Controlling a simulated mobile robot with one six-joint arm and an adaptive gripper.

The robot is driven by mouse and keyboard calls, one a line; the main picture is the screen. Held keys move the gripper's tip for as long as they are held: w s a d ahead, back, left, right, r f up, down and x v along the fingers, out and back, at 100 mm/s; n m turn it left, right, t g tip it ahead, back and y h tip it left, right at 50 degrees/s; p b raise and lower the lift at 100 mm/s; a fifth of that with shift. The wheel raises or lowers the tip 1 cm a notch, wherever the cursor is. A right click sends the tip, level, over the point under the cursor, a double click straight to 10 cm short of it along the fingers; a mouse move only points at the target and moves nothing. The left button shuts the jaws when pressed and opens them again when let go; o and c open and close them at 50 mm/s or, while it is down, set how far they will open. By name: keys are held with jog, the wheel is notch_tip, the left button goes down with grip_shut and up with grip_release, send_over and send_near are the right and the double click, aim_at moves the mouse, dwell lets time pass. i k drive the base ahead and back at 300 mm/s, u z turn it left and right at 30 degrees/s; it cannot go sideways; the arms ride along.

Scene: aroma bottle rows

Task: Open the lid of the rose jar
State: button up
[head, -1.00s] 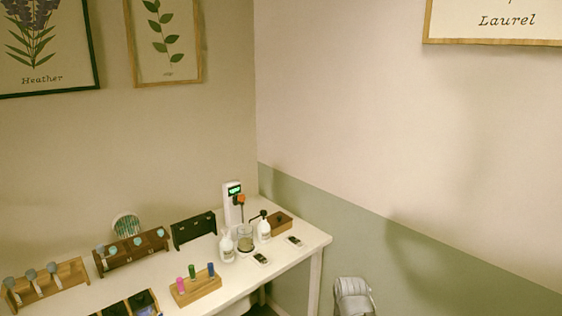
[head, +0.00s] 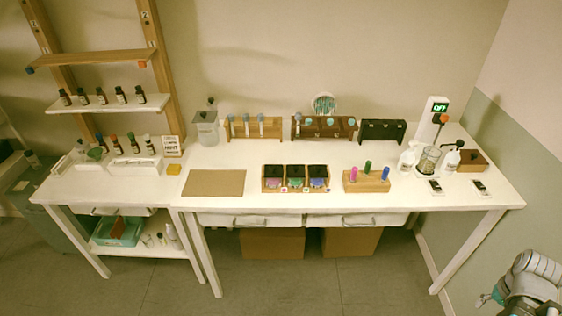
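A wooden tray (head: 327,188) near the front middle of the white table holds three jars or boxes with black tops. The left one shows pink at its front (head: 273,183), the middle one green (head: 296,183), the right one blue-purple (head: 318,183). Small coloured cards lie before them. No readable name marks the rose jar; the pink one fits that colour. My arm is at the lower right, off the table's right end, far from the tray. My gripper (head: 490,298) is small and partly cut off; its opening is unclear.
A wooden block with coloured sticks (head: 366,182) stands right of the tray. A brown mat (head: 215,183) lies left. Wooden racks (head: 325,128) stand behind. A dispenser (head: 431,120), white bottles (head: 407,160) and a glass beaker (head: 428,160) are at the right. The front edge before the tray is clear.

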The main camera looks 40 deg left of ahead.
aim_at(272, 171)
jog(key=z, duration=0.3)
jog(key=i, duration=1.35)
jog(key=u, duration=1.85)
